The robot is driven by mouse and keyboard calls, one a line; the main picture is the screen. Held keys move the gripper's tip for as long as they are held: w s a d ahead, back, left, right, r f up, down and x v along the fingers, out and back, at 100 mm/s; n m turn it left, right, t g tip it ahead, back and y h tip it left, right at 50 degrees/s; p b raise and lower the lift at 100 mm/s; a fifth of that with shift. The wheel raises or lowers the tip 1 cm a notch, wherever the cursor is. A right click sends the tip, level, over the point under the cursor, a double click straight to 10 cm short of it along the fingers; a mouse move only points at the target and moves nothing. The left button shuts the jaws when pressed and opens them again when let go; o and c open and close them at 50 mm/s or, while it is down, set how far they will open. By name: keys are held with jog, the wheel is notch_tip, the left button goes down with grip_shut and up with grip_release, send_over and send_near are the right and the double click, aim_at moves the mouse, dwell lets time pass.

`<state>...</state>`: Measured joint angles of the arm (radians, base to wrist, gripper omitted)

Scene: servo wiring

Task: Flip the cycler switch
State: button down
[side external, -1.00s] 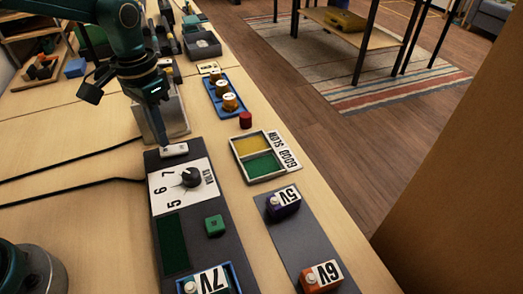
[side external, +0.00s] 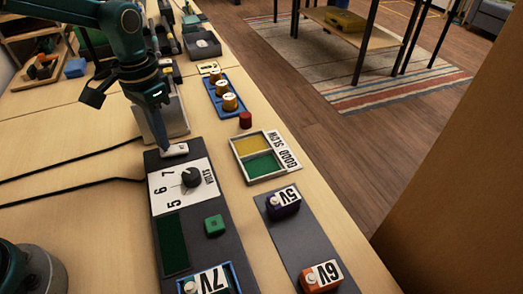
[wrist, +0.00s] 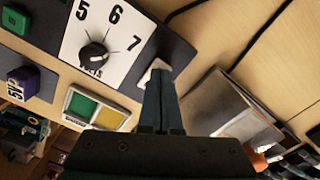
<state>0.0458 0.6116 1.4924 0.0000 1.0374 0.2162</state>
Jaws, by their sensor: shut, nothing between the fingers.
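The cycler switch (side external: 176,150) is a small white rocker at the far end of the dark panel (side external: 228,250), beyond the dial plate. My gripper (side external: 164,150) points down with its fingers together and empty, its tips at the left end of the switch. In the wrist view my fingers (wrist: 161,125) reach to the white switch (wrist: 154,70) and hide part of it. The tips look to touch it or sit just above it; I cannot tell which. Which way the rocker is tipped is not clear.
A black knob (side external: 191,177) on a white 5-6-7 plate and a green button (side external: 214,225) share the panel. A two-colour tray (side external: 239,157), a red cylinder (side external: 245,120) and a grey block stand near. Black cables lie to the left.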

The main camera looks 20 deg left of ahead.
jog(key=shift+f, duration=0.6)
dwell(0.3)
jog(key=shift+r, duration=3.55)
notch_tip(320, 180, up, 5)
jog(key=t, duration=0.1)
send_over(160, 153)
jog(key=s+r+t, duration=0.3)
jog(key=s+r, duration=0.2)
jog(key=s, duration=0.2)
jog(key=s+a+f+n+t, duration=0.1)
jog(key=s+f+n, duration=0.2)
jog(key=s+f, duration=0.2)
jog(key=s, duration=0.3)
jog(key=shift+s+f+t, duration=0.3)
jog(key=shift+f, duration=0.05)
